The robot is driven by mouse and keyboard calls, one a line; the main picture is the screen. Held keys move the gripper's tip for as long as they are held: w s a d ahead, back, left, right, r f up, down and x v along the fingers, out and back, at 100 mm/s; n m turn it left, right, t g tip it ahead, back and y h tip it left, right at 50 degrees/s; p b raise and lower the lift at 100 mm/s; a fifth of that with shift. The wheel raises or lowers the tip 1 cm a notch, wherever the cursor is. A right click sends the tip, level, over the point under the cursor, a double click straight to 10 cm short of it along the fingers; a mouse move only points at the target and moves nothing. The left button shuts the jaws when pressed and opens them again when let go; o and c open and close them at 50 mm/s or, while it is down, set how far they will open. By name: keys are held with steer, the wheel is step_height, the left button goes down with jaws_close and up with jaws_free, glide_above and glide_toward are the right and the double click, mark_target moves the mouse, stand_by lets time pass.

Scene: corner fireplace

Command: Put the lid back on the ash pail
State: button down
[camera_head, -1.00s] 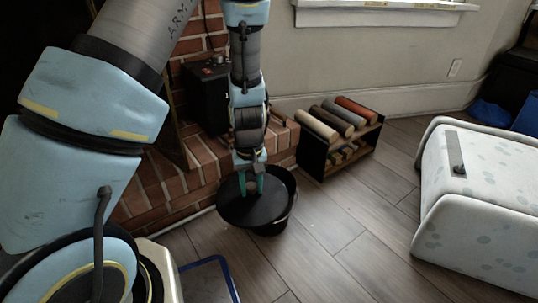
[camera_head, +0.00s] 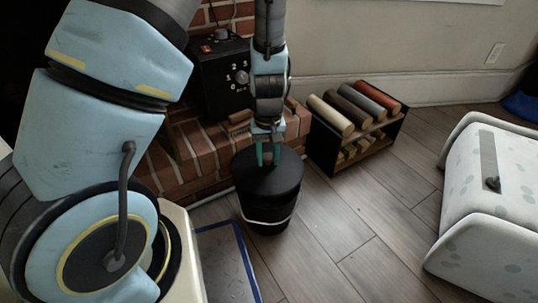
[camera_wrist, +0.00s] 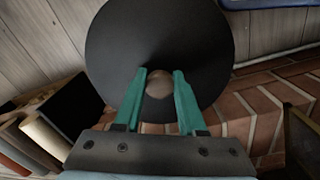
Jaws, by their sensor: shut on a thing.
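The ash pail (camera_head: 265,220) is a black bucket with a pale band, upright on the floor beside the brick hearth. The round black lid (camera_head: 285,181) lies over the pail's mouth and covers it; I cannot tell whether its rim is fully seated. My gripper (camera_head: 268,155) points down above the lid with its green fingers shut on the lid's knob. In the wrist view the lid (camera_wrist: 160,35) fills the upper middle, and its round knob (camera_wrist: 159,86) sits between the fingers. The pail's inside is hidden.
The brick hearth (camera_head: 197,150) is close behind the pail, with a black dial box (camera_head: 222,78) on it. A log rack (camera_head: 322,150) stands to the right. A white spotted padded piece (camera_head: 480,225) is far right. A blue-edged panel (camera_head: 225,265) is at front left. Floor between is clear.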

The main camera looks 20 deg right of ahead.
mark_target(268, 165)
steer(key=shift+f+b, duration=2)
steer(key=shift+f, duration=0.75)
steer(key=shift+r+p, duration=0.1)
steer(key=shift+p, duration=0.2)
steer(key=shift+f, duration=0.25)
steer(key=shift+p, duration=0.35)
stand_by(0.7)
jaws_free()
stand_by(0.5)
steer(key=shift+r, duration=0.15)
